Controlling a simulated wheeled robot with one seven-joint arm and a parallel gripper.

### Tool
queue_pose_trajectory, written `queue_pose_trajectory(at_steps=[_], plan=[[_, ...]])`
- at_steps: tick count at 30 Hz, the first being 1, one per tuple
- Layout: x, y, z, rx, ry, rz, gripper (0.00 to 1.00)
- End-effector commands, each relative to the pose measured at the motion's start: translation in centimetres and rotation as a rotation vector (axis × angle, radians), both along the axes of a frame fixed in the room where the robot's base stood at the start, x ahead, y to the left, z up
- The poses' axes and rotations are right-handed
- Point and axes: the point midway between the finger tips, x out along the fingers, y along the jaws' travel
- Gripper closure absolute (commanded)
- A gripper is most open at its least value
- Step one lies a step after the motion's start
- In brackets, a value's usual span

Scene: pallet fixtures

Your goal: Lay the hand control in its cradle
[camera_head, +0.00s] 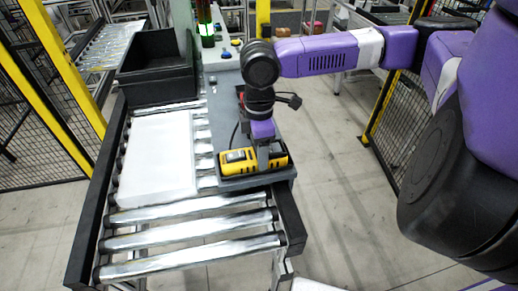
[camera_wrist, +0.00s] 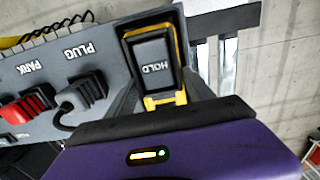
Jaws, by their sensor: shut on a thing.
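The hand control (camera_head: 238,157) is a yellow body with a dark top. It lies level at the near end of the grey panel, below my gripper (camera_head: 263,163). In the wrist view its black HOLD button (camera_wrist: 153,63) shows inside a yellow edge. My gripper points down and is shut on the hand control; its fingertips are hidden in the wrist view. The dark grey cradle (camera_head: 232,183) shows as a rim around the control's lower edge, and a dark wall stands beside it in the wrist view. I cannot tell whether the control rests fully on its floor.
The panel bears a red plug (camera_wrist: 28,105) by PARK and a grey plug (camera_wrist: 82,93) with a cable by PLUG. A white box (camera_head: 158,155) lies on the rollers to the left, with a black bin (camera_head: 157,80) behind. Bare rollers (camera_head: 190,222) lie in front.

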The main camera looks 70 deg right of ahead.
Motion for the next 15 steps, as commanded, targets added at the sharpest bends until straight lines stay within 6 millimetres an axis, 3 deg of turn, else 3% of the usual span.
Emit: queue_pose_trajectory(at_steps=[1,4,15], plan=[[0.0,-0.01,0.04,0.0,0.0,0.0,0.35],[0.0,-0.01,0.04,0.0,0.0,0.0,0.17],[0.01,-0.04,0.44,-0.002,0.0,0.0,0.17]])
